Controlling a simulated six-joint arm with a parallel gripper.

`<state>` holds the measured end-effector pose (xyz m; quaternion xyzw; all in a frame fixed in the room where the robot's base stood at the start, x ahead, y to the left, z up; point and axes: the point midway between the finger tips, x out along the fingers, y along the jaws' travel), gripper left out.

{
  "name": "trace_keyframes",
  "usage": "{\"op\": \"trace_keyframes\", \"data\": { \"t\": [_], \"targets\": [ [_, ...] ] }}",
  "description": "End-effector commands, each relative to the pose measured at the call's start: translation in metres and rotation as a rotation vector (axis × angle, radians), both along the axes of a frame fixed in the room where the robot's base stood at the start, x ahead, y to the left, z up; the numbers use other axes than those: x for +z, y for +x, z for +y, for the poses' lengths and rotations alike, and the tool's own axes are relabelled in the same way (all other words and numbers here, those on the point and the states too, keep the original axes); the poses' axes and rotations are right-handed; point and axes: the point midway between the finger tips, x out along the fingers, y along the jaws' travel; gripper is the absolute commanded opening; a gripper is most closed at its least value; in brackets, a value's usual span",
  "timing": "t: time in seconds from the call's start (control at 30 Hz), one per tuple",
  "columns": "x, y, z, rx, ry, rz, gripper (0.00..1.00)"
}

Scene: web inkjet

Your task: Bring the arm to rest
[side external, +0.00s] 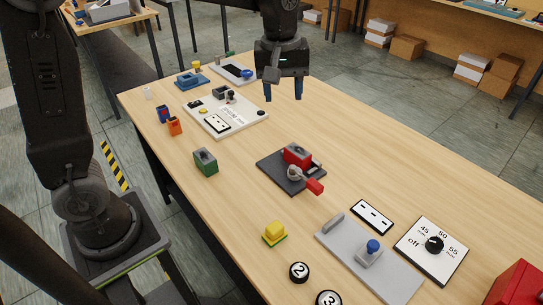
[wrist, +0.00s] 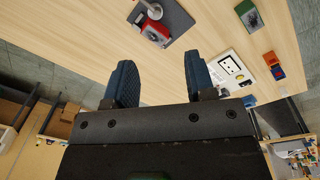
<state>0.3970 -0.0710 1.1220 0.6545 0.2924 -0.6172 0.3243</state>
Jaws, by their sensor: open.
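My gripper (side external: 284,97) is above the far part of the wooden table (side external: 330,130), with its dark blue fingers pointing down. In the wrist view my gripper (wrist: 160,85) shows its two fingers wide apart with nothing between them. It is open and empty, apart from every object on the table. My arm comes in from the top of the side view, and part of it is outside the frame.
A dark plate with a red block (side external: 297,155) lies mid-table. A white panel (side external: 262,113) lies left of my gripper. A green block (side external: 205,162), a yellow button (side external: 275,232), a grey plate (side external: 400,284) and a dial (side external: 434,243) are nearer. Table right of my gripper is clear.

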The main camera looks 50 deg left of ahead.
Motion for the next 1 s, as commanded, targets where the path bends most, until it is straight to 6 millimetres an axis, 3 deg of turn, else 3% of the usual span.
{"op": "trace_keyframes", "data": {
  "t": [0.03, 0.2, 0.5, 0.7, 1.0],
  "targets": [
    [0.011, -0.019, 0.003, -0.067, 0.006, -0.042, 0.50],
    [0.027, -0.074, 0.010, -0.308, 0.047, -0.161, 0.50],
    [0.018, -0.162, 0.020, -0.699, 0.183, -0.341, 0.50],
    [0.003, -0.189, 0.022, -0.842, 0.253, -0.396, 0.50],
    [0.000, -0.194, 0.022, -0.873, 0.268, -0.403, 0.50]
  ]
}}
